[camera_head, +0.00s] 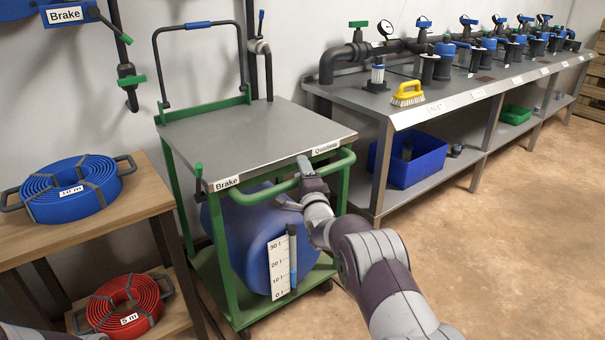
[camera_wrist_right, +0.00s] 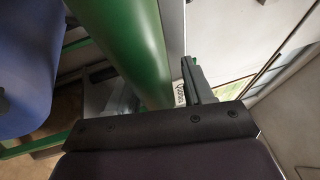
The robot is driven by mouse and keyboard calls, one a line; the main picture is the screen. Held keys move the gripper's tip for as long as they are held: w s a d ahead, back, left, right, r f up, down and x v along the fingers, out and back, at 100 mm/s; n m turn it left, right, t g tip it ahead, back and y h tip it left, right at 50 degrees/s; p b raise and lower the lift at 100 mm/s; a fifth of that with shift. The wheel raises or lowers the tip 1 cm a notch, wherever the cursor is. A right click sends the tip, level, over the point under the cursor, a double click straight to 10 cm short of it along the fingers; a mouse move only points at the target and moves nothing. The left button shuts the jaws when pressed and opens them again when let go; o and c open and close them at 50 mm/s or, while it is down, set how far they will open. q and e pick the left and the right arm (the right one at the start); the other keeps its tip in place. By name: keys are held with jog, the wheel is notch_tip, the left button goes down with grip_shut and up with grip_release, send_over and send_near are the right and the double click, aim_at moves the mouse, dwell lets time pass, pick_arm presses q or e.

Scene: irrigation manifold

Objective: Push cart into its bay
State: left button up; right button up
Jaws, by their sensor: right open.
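The cart has a green frame, a grey top (camera_head: 250,128) and a blue drum (camera_head: 240,235) with a litre scale on its lower shelf. It stands by the wall, left of the long bench. Its green front handle (camera_head: 258,196) carries a "Brake" label (camera_head: 226,183) near a small green-tipped lever (camera_head: 199,173). My right gripper (camera_head: 307,172) is at the right part of this handle, open. My left gripper is not in view. No marked bay is clear.
The grey bench (camera_head: 440,105) at right holds pipes, gauges and a yellow brush (camera_head: 408,93), with a blue crate (camera_head: 425,160) below. A wooden rack (camera_head: 85,226) with blue (camera_head: 70,190) and red (camera_head: 125,305) hose coils stands close left. Floor at right is clear.

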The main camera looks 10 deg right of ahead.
jog(key=shift+s, duration=0.1)
jog(key=s+f+p, duration=0.2)
jog(key=s+p, duration=0.2)
jog(key=s, duration=0.8)
jog(key=shift+s+f, duration=0.15)
jog(key=shift+f, duration=0.05)
